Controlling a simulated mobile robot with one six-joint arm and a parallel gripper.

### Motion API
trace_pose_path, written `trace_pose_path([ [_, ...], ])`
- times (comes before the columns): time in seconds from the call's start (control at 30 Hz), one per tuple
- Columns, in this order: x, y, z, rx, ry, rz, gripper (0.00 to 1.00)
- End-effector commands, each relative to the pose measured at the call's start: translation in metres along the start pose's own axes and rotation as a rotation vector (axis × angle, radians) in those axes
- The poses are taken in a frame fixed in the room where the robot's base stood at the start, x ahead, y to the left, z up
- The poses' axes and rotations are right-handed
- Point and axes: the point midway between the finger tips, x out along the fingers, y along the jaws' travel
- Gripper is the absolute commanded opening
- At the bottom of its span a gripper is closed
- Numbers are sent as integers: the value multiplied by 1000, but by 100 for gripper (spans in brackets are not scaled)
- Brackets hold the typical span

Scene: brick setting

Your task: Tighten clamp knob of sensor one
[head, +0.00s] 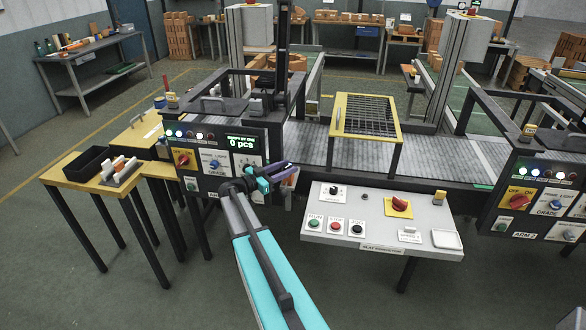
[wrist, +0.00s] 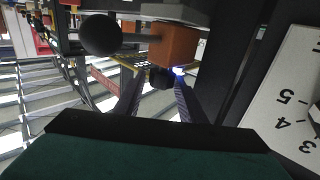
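In the wrist view, an orange-brown block (wrist: 173,44) hangs under a grey part, with a small blue-white light at its lower edge. A small dark knob (wrist: 160,78) shows just below the block. My gripper (wrist: 160,82) has its two fingers apart, one on each side of this knob. I cannot tell if they touch it. In the head view, my gripper (head: 284,178) is at the right edge of the left control panel, and the block and small knob cannot be made out there.
A black ball knob (wrist: 100,35) is left of the block. A numbered white scale (wrist: 288,105) is at right. In the head view are the left panel (head: 222,155) reading 0 pcs, a grey button desk (head: 375,228) and a yellow-framed grate (head: 366,117).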

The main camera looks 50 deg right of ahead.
Motion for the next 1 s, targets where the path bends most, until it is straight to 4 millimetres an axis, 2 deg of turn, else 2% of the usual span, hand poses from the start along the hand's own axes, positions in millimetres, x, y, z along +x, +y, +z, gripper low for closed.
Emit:
trace_pose_path([
  [0.3,-53,1,2,2,-1,-1,37],
  [0.5,-77,2,2,0,0,1,37],
  [0.7,-86,2,1,0,-1,2,37],
  [1.0,-87,2,0,0,-1,2,37],
])
